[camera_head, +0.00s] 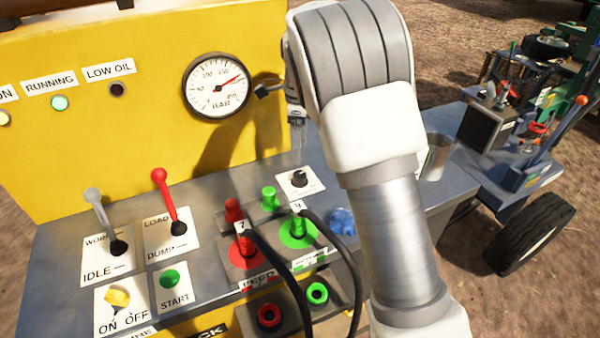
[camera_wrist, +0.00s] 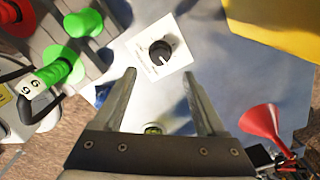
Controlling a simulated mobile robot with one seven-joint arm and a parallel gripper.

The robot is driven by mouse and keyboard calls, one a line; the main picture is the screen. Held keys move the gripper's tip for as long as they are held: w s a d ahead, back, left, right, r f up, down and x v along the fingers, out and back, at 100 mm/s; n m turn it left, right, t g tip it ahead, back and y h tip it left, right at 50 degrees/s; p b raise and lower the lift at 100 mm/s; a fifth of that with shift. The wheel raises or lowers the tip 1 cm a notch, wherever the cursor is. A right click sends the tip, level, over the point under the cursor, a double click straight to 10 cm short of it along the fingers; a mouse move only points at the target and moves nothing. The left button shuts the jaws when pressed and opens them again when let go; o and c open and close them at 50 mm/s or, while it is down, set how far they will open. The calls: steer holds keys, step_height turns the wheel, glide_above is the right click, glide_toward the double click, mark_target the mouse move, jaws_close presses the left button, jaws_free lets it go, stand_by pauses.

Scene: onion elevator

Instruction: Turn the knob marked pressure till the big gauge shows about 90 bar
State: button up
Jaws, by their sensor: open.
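The big round gauge (camera_head: 215,86), marked BAR, is on the yellow panel. Its red needle points up and right, past the 150 mark, at roughly 200. A small black knob (camera_head: 300,179) sits on a white plate on the grey console top. In the wrist view the knob (camera_wrist: 160,54) shows beyond my fingertips, with a white pointer line; the plate's lettering is too small to read. My gripper (camera_wrist: 159,78) is open and empty, apart from the knob, its fingers to either side below it in the picture. In the head view my arm hides most of the gripper.
Red and green hose couplings (camera_head: 298,232) with black hoses stand close to the knob. Levers (camera_head: 170,215) and a green START button (camera_head: 169,278) are farther left. A metal cup (camera_head: 436,158) and red funnel (camera_wrist: 266,124) are nearby.

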mark_target(300, 173)
step_height(300, 173, down, 8)
steer(key=shift+b, duration=0.65)
steer(key=shift+c, duration=0.3)
jaws_close()
